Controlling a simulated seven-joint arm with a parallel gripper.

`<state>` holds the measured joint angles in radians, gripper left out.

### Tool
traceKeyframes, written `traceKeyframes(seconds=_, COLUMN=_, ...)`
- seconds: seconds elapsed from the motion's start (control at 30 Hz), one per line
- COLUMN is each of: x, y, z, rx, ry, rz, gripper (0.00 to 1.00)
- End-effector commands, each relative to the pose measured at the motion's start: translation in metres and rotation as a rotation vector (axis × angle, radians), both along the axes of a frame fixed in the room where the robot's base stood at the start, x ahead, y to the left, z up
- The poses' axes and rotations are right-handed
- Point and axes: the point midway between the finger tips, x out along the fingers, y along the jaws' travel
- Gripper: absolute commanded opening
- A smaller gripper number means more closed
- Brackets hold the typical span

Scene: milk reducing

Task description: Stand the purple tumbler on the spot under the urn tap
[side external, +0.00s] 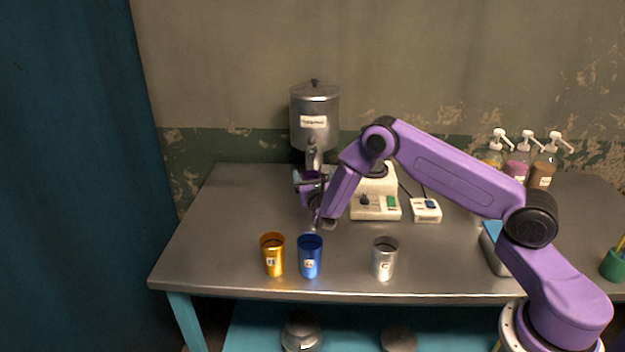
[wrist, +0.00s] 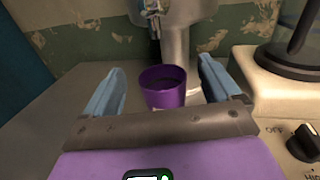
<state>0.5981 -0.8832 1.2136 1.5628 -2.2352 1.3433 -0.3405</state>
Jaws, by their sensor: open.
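The purple tumbler (wrist: 163,86) stands upright and open-topped at the foot of the steel urn (side external: 315,118), below its tap (wrist: 154,18) in the wrist view. Whether it is exactly on the spot cannot be told, as the spot is not visible. My gripper (wrist: 162,72) is open, its two pale blue fingers on either side of the tumbler with gaps showing at both sides. In the side view my gripper (side external: 311,178) is low in front of the urn, and my arm partly hides the tumbler.
A gold cup (side external: 273,257), a blue cup (side external: 310,259) and a silver cup (side external: 385,262) stand along the front of the table. A cream appliance (side external: 376,204) with a switch box (side external: 426,210) is close right of my gripper. Pump bottles (side external: 541,168) stand back right. The table's left side is clear.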

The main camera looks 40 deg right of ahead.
Motion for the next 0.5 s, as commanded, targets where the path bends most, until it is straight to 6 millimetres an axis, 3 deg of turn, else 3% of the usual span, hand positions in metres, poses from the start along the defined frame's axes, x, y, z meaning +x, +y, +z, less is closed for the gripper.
traceKeyframes(seconds=0.23, x=0.000, y=0.000, z=0.037, rx=0.001, ry=0.000, rz=0.000, gripper=0.90)
traceKeyframes(seconds=0.5, x=0.000, y=0.000, z=0.052, rx=-0.001, ry=0.003, rz=-0.001, gripper=0.90)
